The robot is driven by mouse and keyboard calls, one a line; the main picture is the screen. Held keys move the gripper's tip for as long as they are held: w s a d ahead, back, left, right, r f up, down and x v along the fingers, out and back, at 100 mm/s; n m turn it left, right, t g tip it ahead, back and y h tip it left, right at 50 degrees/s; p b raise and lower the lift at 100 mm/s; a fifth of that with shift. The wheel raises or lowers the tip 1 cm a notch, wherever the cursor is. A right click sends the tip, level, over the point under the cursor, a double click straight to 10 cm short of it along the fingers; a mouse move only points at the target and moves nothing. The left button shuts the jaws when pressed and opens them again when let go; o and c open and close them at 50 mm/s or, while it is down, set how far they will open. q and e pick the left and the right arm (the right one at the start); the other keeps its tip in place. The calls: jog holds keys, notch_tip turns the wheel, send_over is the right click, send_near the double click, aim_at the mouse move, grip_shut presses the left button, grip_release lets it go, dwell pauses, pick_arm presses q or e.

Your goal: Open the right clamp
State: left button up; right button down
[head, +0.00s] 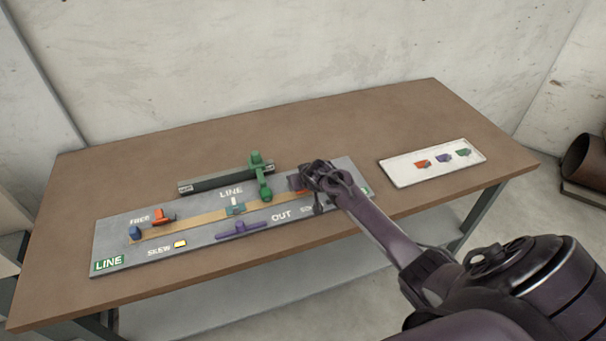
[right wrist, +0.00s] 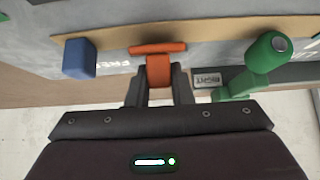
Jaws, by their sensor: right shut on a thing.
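The right clamp (head: 297,183) is an orange lever at the right end of the grey board. In the right wrist view the orange clamp (right wrist: 159,66) sits between the fingertips, with its crossbar beyond them. My right gripper (head: 318,178) is over the board's right end and hides part of the clamp. In the wrist view the gripper (right wrist: 160,84) is shut on the clamp's orange tab. The left clamp (head: 162,217) is a similar orange piece near the word FREE. My left gripper is not in view.
A green post with a lever (head: 262,176) stands mid-board, beside a dark rail (head: 215,182). A blue block (right wrist: 79,58) is near the right clamp. A purple handle (head: 240,229) lies at the front. A white card (head: 405,174) lies right on the brown table (head: 390,115).

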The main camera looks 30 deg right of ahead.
jog(key=shift+w+r+g+y+p, duration=0.3)
jog(key=shift+w+g, duration=0.2)
jog(key=shift+g, duration=0.5)
jog(key=shift+w+d+f+g+b, duration=0.1)
jog(key=shift+w+f+g+b, duration=0.2)
jog(key=shift+g+b, duration=0.45)
jog(key=g+b, duration=0.1)
jog(key=g+y+b, duration=0.1)
jog(key=b, duration=0.1)
jog(key=shift+w+d+f, duration=0.1)
jog(key=shift+w, duration=0.3)
jog(key=shift+w+d+g+b, duration=0.15)
jog(key=shift+g+b, duration=0.6)
jog(key=shift+b, duration=0.45)
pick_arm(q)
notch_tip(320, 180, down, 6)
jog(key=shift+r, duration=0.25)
pick_arm(e)
jog(key=shift+r, duration=0.2)
jog(key=c, duration=1.3)
grip_release()
jog(key=shift+w, duration=0.1)
